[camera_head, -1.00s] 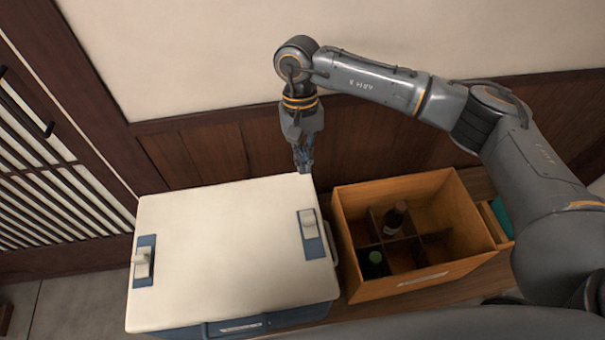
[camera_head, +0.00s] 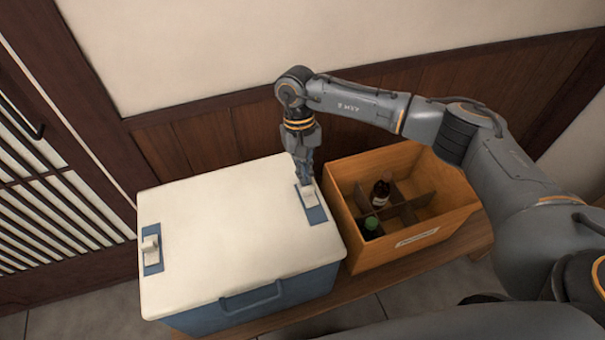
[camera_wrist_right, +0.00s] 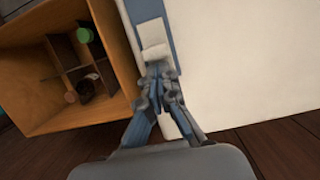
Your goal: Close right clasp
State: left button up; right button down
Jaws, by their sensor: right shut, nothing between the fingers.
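A blue cooler box with a white lid (camera_head: 235,225) stands on a low wooden bench, its lid down. The right clasp (camera_head: 310,197) is a white tab on a blue plate at the lid's right edge; it also shows in the right wrist view (camera_wrist_right: 153,38). The left clasp (camera_head: 151,252) sits at the lid's left edge. My right gripper (camera_head: 307,181) points down at the far end of the right clasp, its fingers shut and empty. In the right wrist view the fingertips (camera_wrist_right: 157,72) are right at the white tab; I cannot tell if they touch. My left gripper is out of view.
A wooden crate (camera_head: 432,238) with dividers stands close to the cooler's right side. It holds a dark bottle (camera_head: 380,194) and a green-capped bottle (camera_head: 371,226). A panelled wall (camera_head: 210,140) is behind, and a slatted screen (camera_head: 50,190) is at the left.

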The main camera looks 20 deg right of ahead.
aim_at(310, 190)
jog(key=shift+s, duration=0.15)
jog(key=shift+s+d, duration=0.1)
jog(key=shift+s, duration=1.35)
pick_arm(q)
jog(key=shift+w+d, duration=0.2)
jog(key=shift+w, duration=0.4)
pick_arm(e)
jog(key=shift+s, duration=0.1)
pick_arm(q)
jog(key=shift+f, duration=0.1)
